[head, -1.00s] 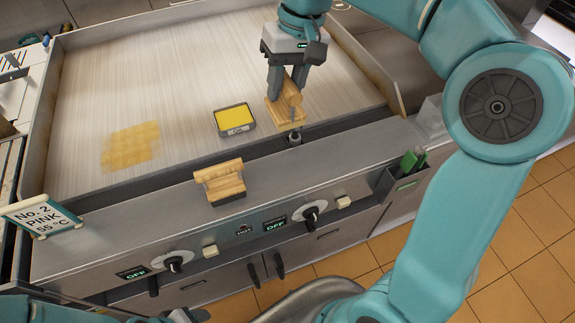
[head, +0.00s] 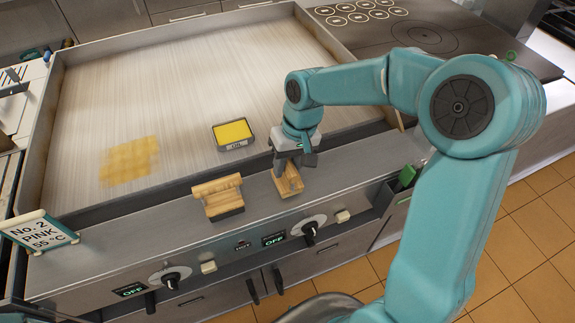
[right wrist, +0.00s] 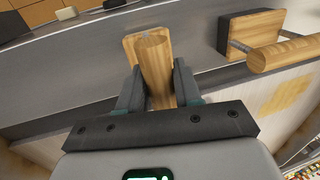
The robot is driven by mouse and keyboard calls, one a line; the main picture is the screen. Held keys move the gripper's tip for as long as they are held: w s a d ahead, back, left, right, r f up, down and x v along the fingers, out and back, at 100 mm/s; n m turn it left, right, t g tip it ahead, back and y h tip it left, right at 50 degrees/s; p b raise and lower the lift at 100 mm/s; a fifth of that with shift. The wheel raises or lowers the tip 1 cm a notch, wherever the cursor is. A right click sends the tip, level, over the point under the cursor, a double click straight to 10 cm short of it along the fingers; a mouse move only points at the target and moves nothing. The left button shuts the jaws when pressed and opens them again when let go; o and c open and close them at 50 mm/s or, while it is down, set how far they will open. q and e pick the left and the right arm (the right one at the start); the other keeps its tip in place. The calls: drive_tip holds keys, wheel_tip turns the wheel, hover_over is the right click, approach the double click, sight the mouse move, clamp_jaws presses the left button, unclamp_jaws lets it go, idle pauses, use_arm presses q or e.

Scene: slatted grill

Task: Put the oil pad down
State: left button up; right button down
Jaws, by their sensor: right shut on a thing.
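The oil pad, a light wooden block with a round wooden handle (head: 289,184), is at the front steel ledge (head: 330,187), right of the middle. My right gripper (head: 292,164) is shut on its handle from above. In the right wrist view the handle (right wrist: 153,68) sits between the fingers of my right gripper (right wrist: 157,88). The pad's underside is hidden, so I cannot tell whether it touches the ledge. The oil tray (head: 233,133), dark-rimmed with yellow inside, lies on the griddle plate behind it. My left gripper is not in view.
A second wooden-handled block with a dark base (head: 220,197) stands left on the ledge. A yellow oily patch (head: 130,160) marks the griddle plate (head: 190,80). Knobs (head: 310,230) line the front panel. A dark holder with a green handle (head: 407,177) hangs at the right.

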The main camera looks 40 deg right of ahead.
drive_tip(key=shift+f, duration=0.5)
drive_tip(key=shift+f, duration=0.1)
drive_tip(key=c, duration=0.8)
unclamp_jaws()
drive_tip(key=shift+r, duration=0.25)
drive_tip(key=v, duration=1.1)
drive_tip(key=shift+r, duration=0.45)
